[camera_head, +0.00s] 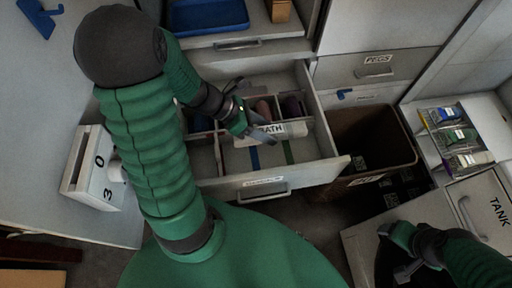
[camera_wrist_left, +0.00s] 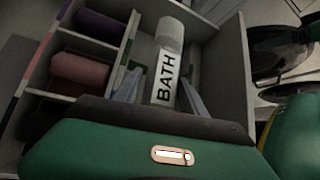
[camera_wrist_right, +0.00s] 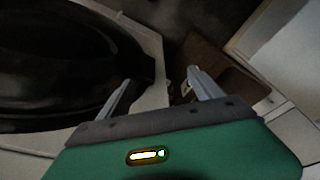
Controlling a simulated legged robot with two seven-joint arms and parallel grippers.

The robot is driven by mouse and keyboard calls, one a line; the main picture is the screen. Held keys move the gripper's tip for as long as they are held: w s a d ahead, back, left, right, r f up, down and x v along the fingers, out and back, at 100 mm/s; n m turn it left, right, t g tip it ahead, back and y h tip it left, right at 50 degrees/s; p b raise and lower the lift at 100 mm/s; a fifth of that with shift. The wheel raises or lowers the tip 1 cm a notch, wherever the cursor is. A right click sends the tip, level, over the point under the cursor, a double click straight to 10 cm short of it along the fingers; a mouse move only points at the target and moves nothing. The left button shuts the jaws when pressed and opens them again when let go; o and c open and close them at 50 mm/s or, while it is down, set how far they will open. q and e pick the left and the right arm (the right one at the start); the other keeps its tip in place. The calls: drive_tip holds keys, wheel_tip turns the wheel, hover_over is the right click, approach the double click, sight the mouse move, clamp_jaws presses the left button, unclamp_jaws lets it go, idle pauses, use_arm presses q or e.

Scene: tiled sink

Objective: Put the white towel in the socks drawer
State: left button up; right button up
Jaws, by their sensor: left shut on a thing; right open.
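The white towel is a rolled white cylinder (camera_head: 285,130) with a black BATH label, in the open drawer (camera_head: 213,187) in the head view. It also shows between the fingers in the left wrist view (camera_wrist_left: 168,62). My left gripper (camera_head: 262,128) reaches down into the drawer and is shut on the towel's near end. The drawer's front label is too blurred to read for certain. Dividers and coloured rolls, purple and pink (camera_wrist_left: 84,72), lie beside the towel. Whether the towel touches the drawer floor cannot be told. My right gripper (camera_head: 392,254) is open and empty at lower right.
A brown open box (camera_head: 372,138) stands right of the drawer. A closed drawer labelled PEGS (camera_head: 372,69) is above it. A rack of bottles (camera_head: 456,137) and a TANK cabinet (camera_head: 487,208) are at the right. A white numbered block (camera_head: 96,172) stands on the left counter.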

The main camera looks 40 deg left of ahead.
sight(251, 140)
use_arm(q)
drive_tip(key=d+f+b, duration=0.1)
drive_tip(key=d+f, duration=0.1)
drive_tip(key=f, duration=0.1)
drive_tip(key=d+f+b, duration=0.1)
drive_tip(key=f, duration=0.1)
drive_tip(key=shift+s+d+f+b, duration=0.15)
drive_tip(key=shift+s+f+b, duration=0.1)
drive_tip(key=shift+s+b, duration=0.05)
drive_tip(key=shift+w+a+f+b, duration=0.15)
drive_tip(key=shift+f+b, duration=0.25)
drive_tip(key=shift+f, duration=0.45)
drive_tip(key=shift+a+f, duration=0.5)
drive_tip(key=shift+a, duration=0.5)
drive_tip(key=o, duration=1.1)
drive_tip(key=shift+s, duration=0.2)
drive_tip(key=shift+w+d+r, duration=0.1)
drive_tip(key=shift+d+r, duration=0.05)
drive_tip(key=shift+d, duration=0.55)
drive_tip(key=p+v, duration=0.3)
drive_tip(key=v, duration=0.4)
drive_tip(key=shift+a, duration=0.35)
drive_tip(key=shift+r, duration=0.2)
use_arm(e)
drive_tip(key=shift+s+d+f, duration=0.2)
drive_tip(key=shift+d+f, duration=0.1)
drive_tip(key=shift+d, duration=0.3)
drive_tip(key=shift+s+d+f, duration=0.2)
drive_tip(key=shift+d+f, duration=0.1)
drive_tip(key=shift+d, duration=0.25)
